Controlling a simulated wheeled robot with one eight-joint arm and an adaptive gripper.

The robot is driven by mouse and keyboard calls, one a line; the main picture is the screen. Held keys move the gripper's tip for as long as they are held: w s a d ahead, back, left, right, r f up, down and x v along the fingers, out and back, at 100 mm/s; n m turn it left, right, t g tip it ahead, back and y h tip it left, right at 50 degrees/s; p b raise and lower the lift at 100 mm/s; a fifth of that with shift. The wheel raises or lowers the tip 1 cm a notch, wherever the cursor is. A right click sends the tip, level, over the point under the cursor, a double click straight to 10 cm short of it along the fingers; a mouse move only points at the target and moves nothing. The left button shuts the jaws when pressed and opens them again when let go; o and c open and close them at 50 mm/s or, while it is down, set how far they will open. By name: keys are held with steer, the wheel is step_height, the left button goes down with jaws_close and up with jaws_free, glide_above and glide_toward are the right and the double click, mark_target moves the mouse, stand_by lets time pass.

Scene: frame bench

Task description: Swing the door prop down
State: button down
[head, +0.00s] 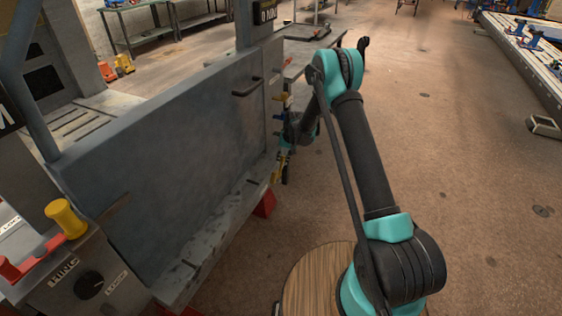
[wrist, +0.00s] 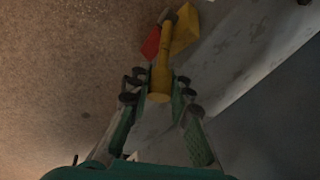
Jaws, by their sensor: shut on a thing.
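A yellow bar with a round end (wrist: 160,75), which I take to be the door prop, shows in the wrist view, with its far end at a grey pivot next to a yellow block (wrist: 185,30). My gripper (wrist: 163,84) has its two fingers closed on either side of the bar near its round end. In the head view my gripper (head: 284,150) is at the right end of the grey door panel (head: 165,140), beside small yellow parts (head: 281,166). My arm partly hides that spot, so the prop's angle is hard to tell there.
A dark handle (head: 247,87) sticks out from the panel's upper right. A red part (head: 265,203) is under the bench ledge (head: 215,235). A yellow knob (head: 66,218) and red lever (head: 30,258) are at lower left. The floor right of my arm is mostly clear.

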steer(key=shift+w+d+f+m+g+y, duration=0.15)
steer(key=shift+w+d+f+g+y, duration=0.15)
steer(key=shift+w+f+g, duration=0.4)
steer(key=shift+w+d+f+m+g+y, duration=0.2)
steer(key=shift+w+f+g+y, duration=0.15)
steer(key=shift+w+g, duration=0.5)
steer(key=shift+s+f+g, duration=0.1)
steer(key=shift+g, duration=0.15)
steer(key=c, duration=1.4)
jaws_free()
steer(key=shift+o, duration=0.2)
